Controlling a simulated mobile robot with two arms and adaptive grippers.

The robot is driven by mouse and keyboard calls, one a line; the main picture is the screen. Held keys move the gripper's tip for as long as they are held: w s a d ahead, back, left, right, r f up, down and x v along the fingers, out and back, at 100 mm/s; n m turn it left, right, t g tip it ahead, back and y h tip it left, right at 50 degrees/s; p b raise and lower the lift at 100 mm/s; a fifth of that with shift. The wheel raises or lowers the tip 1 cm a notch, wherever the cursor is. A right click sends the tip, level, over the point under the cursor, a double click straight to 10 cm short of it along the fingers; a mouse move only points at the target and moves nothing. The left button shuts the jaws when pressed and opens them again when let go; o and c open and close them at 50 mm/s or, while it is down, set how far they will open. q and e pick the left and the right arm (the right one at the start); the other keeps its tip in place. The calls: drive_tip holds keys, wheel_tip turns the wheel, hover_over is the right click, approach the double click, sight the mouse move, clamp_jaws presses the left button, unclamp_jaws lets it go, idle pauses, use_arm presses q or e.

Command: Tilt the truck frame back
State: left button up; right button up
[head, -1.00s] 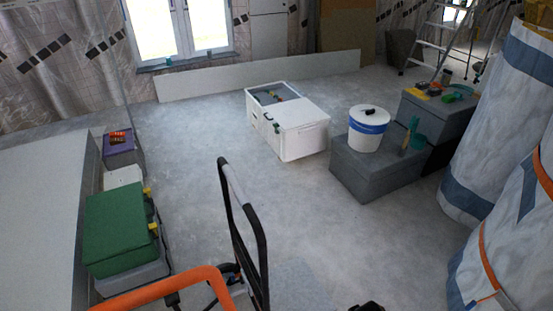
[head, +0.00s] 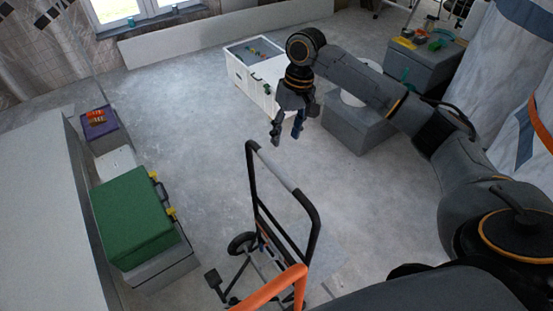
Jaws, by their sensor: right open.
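The truck frame (head: 257,204) is a black tubular hand truck with a light grey grip section on its top bar (head: 277,166). It stands on the floor at the lower middle of the head view, with a wheel (head: 241,244) near its base. An orange tube (head: 275,289) crosses in front of its lower part, so some of the base is hidden. My right gripper (head: 286,140) hangs with its fingers pointing down, open and empty, beyond and above the top bar in the picture. It appears apart from the frame. My left gripper is not in view.
A green case (head: 133,222) and a purple box (head: 100,128) stand at the left beside a pale panel (head: 40,215). A white cabinet (head: 243,72) and a grey box (head: 352,128) stand behind my right arm.

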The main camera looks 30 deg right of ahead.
drive_tip(key=p, duration=0.1)
hover_over(277, 166)
drive_tip(key=d, duration=0.1)
wheel_tip(277, 166, down, 6)
drive_tip(key=shift+r, duration=0.15)
drive_tip(key=f, duration=0.3)
drive_tip(key=a+f, duration=0.1)
drive_tip(key=f, duration=0.1)
drive_tip(key=shift+f+p, duration=0.25)
drive_tip(key=shift+p, duration=0.1)
drive_tip(key=shift+f, duration=0.25)
drive_tip(key=shift+c, duration=0.3)
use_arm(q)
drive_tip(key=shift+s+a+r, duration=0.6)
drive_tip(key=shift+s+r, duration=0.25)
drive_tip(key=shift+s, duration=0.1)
use_arm(e)
clamp_jaws()
